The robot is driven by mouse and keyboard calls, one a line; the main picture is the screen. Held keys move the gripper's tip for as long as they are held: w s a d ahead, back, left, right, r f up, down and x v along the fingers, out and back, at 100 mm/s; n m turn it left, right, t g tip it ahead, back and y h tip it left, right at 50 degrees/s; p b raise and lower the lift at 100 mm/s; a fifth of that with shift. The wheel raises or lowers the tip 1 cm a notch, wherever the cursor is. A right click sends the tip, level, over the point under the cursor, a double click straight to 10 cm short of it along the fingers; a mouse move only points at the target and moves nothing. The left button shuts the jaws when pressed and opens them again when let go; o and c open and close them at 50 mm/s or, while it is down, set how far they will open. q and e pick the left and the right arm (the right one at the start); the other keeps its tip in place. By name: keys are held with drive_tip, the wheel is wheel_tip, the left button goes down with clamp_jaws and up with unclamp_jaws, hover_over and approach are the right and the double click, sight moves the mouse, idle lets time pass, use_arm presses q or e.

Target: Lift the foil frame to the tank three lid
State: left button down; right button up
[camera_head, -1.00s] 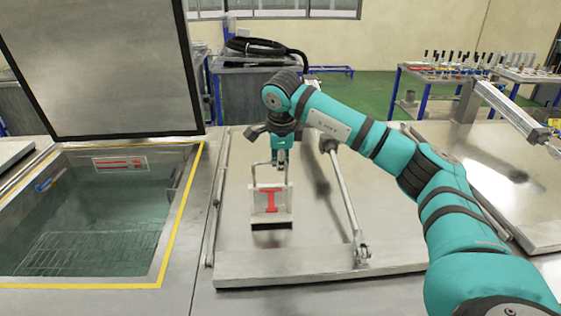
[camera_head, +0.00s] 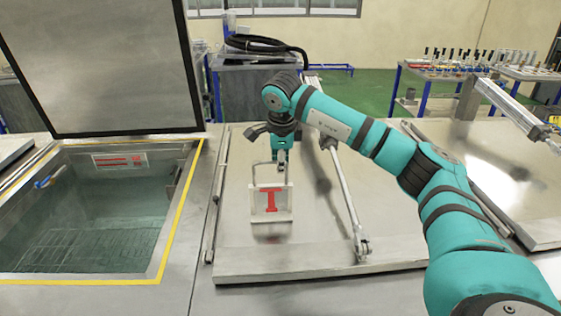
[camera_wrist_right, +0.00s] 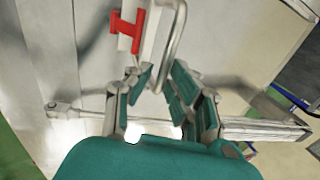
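The foil frame (camera_head: 284,204) is a pale square panel with a red I-shaped piece and a metal loop handle (camera_head: 253,172). It is upright over the flat metal lid (camera_head: 320,240) right of the open tank. A pale reflection shows below it; I cannot tell whether its lower edge touches the lid. My right gripper (camera_head: 281,168) is at the handle's right side. In the right wrist view, my right gripper's fingers (camera_wrist_right: 161,74) are apart, with the handle (camera_wrist_right: 174,40) between them and a gap visible. The red piece (camera_wrist_right: 127,30) also shows there. My left gripper is out of view.
The open tank (camera_head: 100,225) with a yellow border and a wire rack inside is at left, under its raised lid (camera_head: 100,70). A slanted metal rod (camera_head: 345,200) stands close right of the frame. A black hose (camera_head: 260,45) lies on equipment behind.

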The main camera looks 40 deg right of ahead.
drive_tip(key=shift+o, duration=0.9)
drive_tip(key=w+p+v, duration=0.1)
drive_tip(key=p+v, duration=0.4)
drive_tip(key=v, duration=0.6)
drive_tip(key=w+d+r+p+v, duration=0.1)
drive_tip(key=p+v, duration=0.5)
drive_tip(key=v, duration=0.6)
drive_tip(key=shift+w+d+r, duration=0.25)
drive_tip(key=shift+d, duration=0.05)
